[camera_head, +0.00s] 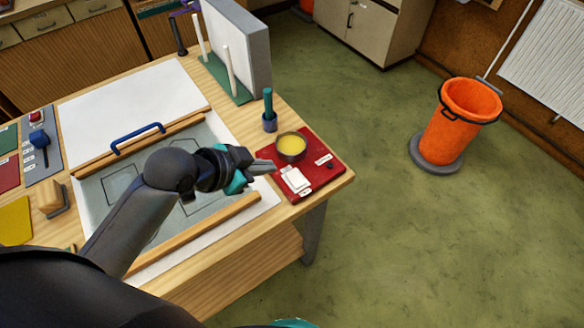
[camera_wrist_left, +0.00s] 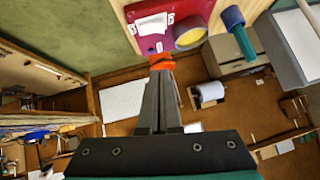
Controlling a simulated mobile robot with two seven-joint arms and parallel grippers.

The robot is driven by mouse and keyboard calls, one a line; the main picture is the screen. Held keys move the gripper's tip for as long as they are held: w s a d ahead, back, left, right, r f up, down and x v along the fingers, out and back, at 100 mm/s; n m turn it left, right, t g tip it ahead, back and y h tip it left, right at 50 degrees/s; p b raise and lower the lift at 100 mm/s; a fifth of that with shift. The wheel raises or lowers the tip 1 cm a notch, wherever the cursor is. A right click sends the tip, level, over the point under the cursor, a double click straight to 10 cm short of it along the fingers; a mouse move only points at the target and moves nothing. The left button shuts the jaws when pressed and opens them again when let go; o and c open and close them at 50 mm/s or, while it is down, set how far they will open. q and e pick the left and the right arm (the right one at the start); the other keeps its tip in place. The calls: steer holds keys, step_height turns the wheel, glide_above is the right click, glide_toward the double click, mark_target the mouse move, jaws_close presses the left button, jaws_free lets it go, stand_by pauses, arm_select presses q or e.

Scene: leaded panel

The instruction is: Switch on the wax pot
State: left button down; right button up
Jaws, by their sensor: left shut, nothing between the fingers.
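The wax pot (camera_head: 291,147) is a small dark round pot of yellow wax on a red board (camera_head: 328,180) at the table's right corner. A white rocker-like switch (camera_head: 297,180) sits on the board in front of the pot. My left gripper (camera_head: 272,167) is shut and empty, its tips at the board's left edge, left of the switch. In the left wrist view the closed fingers (camera_wrist_left: 160,72) point toward the board (camera_wrist_left: 180,8), with the switch (camera_wrist_left: 152,24) just beyond the tips and the pot (camera_wrist_left: 189,36) beside it. I cannot tell whether they touch.
A teal-handled brush in a blue holder (camera_head: 269,122) stands behind the pot. A grey upright slab (camera_head: 240,50) and white rods stand farther back. The leaded panel (camera_head: 110,190) lies under my left arm. An orange bin (camera_head: 457,130) stands on the open green floor.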

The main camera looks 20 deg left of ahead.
arm_select(q)
steer(key=b, duration=0.1)
glide_toward(298, 172)
steer(key=w+d, duration=0.2)
steer(key=w, duration=0.1)
steer(key=shift+d+r, duration=0.15)
steer(key=f, duration=0.3)
steer(key=shift+w+f+b, duration=0.1)
steer(key=shift+w+b, duration=0.2)
steer(key=shift+a+f, duration=0.25)
steer(key=shift+f, duration=0.3)
steer(key=shift+w, duration=0.1)
